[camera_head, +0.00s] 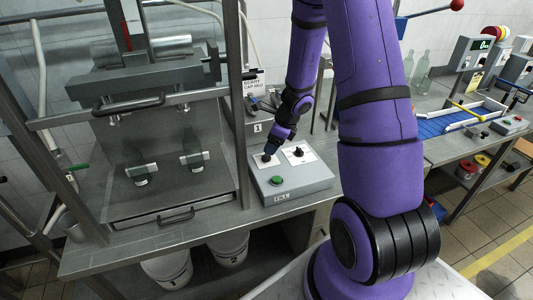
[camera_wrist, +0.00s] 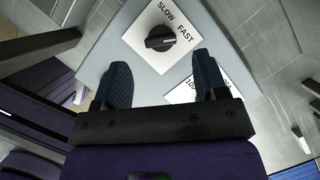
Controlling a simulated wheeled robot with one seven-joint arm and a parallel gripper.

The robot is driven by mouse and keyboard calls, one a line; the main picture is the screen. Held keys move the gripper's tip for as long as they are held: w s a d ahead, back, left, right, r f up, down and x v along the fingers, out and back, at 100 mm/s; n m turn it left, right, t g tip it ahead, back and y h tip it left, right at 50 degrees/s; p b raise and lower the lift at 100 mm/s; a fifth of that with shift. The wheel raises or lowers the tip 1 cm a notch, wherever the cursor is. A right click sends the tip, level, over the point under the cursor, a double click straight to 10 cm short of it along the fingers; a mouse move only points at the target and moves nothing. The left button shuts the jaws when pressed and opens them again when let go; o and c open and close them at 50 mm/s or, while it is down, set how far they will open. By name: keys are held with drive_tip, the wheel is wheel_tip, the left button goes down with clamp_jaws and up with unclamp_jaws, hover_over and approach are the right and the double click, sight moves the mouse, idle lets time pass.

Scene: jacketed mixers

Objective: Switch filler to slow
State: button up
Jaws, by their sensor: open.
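The filler control box (camera_head: 292,184), labelled FILL, stands on the bench and carries two white plates with black knobs. In the wrist view, the SLOW/FAST knob (camera_wrist: 160,39) is black, and its bar lies roughly crosswise with one end toward the word FAST. Its white plate (camera_wrist: 152,20) is around it. My gripper (camera_wrist: 161,64) is open and empty, with its two blue fingers apart and the knob just beyond their tips, between them.
A second knob (camera_head: 298,152) sits on the right plate; that plate (camera_wrist: 190,90) is partly behind my finger in the wrist view. A green button (camera_head: 277,181) is at the box front. A framed filling cabinet (camera_head: 170,205) stands close on the left.

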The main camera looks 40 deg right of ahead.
sight(266, 156)
drive_tip(key=shift+x, duration=2.65)
drive_tip(key=c, duration=0.9)
